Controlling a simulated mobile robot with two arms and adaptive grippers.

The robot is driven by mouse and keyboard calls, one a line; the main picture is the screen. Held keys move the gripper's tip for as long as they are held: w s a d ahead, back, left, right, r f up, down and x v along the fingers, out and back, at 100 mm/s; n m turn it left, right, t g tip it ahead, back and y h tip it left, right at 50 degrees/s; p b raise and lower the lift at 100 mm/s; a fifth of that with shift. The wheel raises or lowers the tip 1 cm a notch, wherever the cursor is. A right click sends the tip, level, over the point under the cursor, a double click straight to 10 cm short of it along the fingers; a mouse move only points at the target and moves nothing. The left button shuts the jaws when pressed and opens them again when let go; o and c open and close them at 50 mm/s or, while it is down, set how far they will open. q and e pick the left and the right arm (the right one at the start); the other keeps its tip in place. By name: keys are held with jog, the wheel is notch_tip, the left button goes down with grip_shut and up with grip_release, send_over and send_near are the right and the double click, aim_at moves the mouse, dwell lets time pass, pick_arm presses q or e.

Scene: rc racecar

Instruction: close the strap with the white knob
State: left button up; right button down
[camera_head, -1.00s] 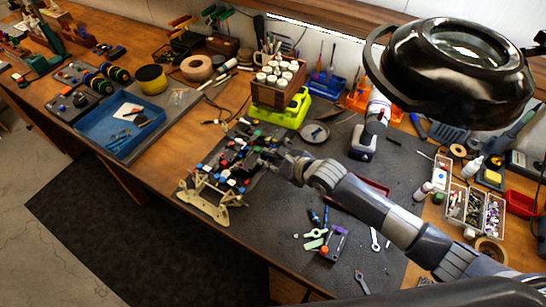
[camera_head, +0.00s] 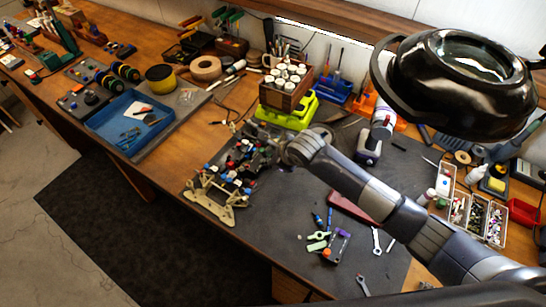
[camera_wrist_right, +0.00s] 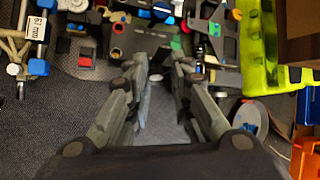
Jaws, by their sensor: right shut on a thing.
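The RC car chassis (camera_head: 212,196) lies on the dark mat, with a tan frame end and many small red, blue and white parts. My right gripper (camera_head: 268,153) is at its far right side in the head view. In the right wrist view its fingers (camera_wrist_right: 160,68) reach the car's dark central parts (camera_wrist_right: 150,42) and are shut on a small part there. That part is mostly hidden between the fingertips. I cannot tell which piece is the strap, nor pick out its white knob for sure among several small pale parts. My left gripper is not in view.
A lime-green stand with a wooden bottle rack (camera_head: 288,92) is close behind the gripper. A round grey dish (camera_wrist_right: 250,115) lies to its right. A black lamp (camera_head: 460,80) hangs over the right side. A blue tray (camera_head: 98,121) is at left. Small tools lie on the front mat.

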jog(key=shift+s+a+f, duration=0.1)
jog(key=shift+s+f, duration=0.2)
jog(key=c, duration=1.6)
grip_release()
jog(key=shift+w+r, duration=0.15)
jog(key=shift+r, duration=0.05)
jog(key=v, duration=1.2)
